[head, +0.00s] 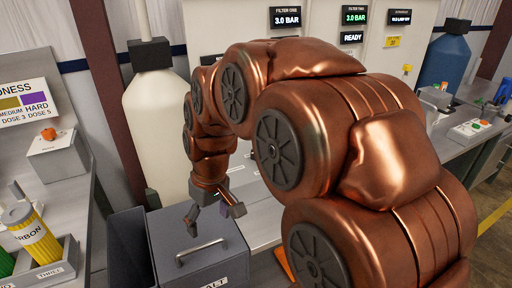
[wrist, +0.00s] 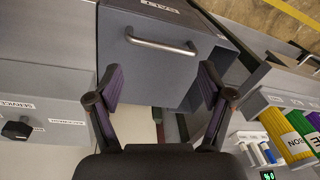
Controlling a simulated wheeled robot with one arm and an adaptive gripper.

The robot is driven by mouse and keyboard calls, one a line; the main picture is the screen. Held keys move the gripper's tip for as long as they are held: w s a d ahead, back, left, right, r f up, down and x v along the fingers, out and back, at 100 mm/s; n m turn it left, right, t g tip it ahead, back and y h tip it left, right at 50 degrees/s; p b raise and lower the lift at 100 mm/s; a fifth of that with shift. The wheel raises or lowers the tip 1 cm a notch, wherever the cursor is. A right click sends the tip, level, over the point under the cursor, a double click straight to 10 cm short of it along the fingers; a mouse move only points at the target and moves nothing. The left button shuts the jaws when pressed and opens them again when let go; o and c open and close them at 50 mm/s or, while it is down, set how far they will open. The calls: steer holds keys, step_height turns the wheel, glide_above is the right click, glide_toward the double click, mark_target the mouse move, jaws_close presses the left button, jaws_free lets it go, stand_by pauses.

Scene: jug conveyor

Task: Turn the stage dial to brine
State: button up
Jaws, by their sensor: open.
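A black dial knob (wrist: 17,130), likely the stage dial, sits on a grey panel (wrist: 50,90) at the left of the wrist view. A label reading SERVICE (wrist: 17,104) is above it, and a second, hard-to-read label (wrist: 67,122) is to its right. I see no readable brine label, and which mark the knob points to is unclear. My gripper (wrist: 161,88) is open and empty, its fingers apart from the knob, which lies left of them. In the head view my gripper (head: 214,210) hangs above a grey box; I cannot make out the dial there.
The grey salt box (head: 165,235) with a metal handle (head: 202,250) lies below my gripper. A large white tank (head: 158,115) stands behind it. At left are a box with an orange knob (head: 48,133) and a yellow carbon cylinder (head: 36,240).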

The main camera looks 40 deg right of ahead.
steer(key=w+d+r+t+h+p, duration=0.1)
steer(key=w+d, duration=0.3)
steer(key=d, duration=0.6)
steer(key=w+d+r+m+t+p, duration=0.1)
steer(key=w+d+t, duration=0.15)
steer(key=d, duration=0.75)
steer(key=w+d+r+t+h+p, duration=0.15)
steer(key=w+d, duration=0.25)
steer(key=d, duration=0.6)
steer(key=shift+g+y, duration=0.45)
steer(key=shift+g, duration=0.15)
steer(key=shift+p+x, duration=1.6)
steer(key=shift+x, duration=2.25)
steer(key=shift+w+r, duration=0.1)
steer(key=shift+w, duration=0.05)
steer(key=c, duration=1.2)
steer(key=shift+o, duration=0.2)
steer(key=shift+m+b, duration=0.3)
steer(key=shift+m, duration=0.1)
